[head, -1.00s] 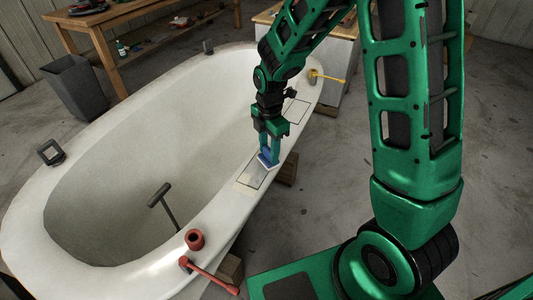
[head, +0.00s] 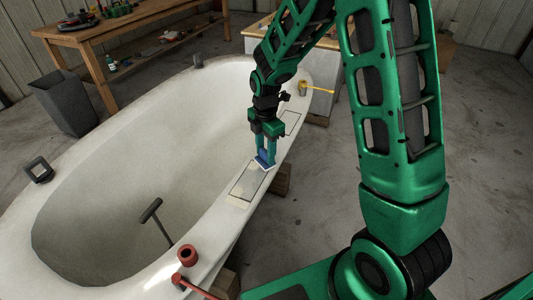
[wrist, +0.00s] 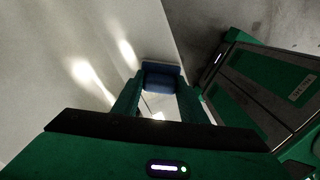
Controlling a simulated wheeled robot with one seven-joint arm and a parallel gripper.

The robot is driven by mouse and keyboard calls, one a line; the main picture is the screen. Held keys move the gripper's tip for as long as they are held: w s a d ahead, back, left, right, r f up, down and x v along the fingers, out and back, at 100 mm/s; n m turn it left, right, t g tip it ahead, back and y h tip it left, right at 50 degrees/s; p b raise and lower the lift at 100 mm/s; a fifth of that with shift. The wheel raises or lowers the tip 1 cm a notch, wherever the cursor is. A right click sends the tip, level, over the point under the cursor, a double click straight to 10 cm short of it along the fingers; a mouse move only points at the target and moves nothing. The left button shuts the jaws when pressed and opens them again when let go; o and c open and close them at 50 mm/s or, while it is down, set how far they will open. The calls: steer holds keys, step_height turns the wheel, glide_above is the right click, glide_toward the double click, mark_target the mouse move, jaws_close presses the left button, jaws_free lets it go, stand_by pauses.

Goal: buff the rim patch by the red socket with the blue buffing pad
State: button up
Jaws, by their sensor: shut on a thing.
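My gripper (head: 266,152) is shut on the blue buffing pad (head: 264,159), which has a pale lower edge. The pad is at the far end of the outlined rim patch (head: 246,181), on the right rim of the white hull mould. I cannot tell whether it presses on the surface. In the wrist view the blue pad (wrist: 162,79) sits between my fingers. The red socket (head: 187,256) stands on the rim nearer the camera, below the patch in the picture. The patch looks greyish inside a dark outline.
A second outlined patch (head: 291,122) lies farther along the rim, near a yellow-handled fitting (head: 316,89). A red-handled tool (head: 190,285) lies by the socket. A dark T-shaped tool (head: 154,218) is inside the mould (head: 110,160). Black fittings stand on the rim.

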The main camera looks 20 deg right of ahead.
mark_target(256, 157)
steer(key=shift+w+a, duration=1.1)
steer(key=shift+a, duration=0.15)
steer(key=shift+s+a, duration=5.7)
steer(key=shift+s, duration=0.15)
step_height(256, 157, up, 7)
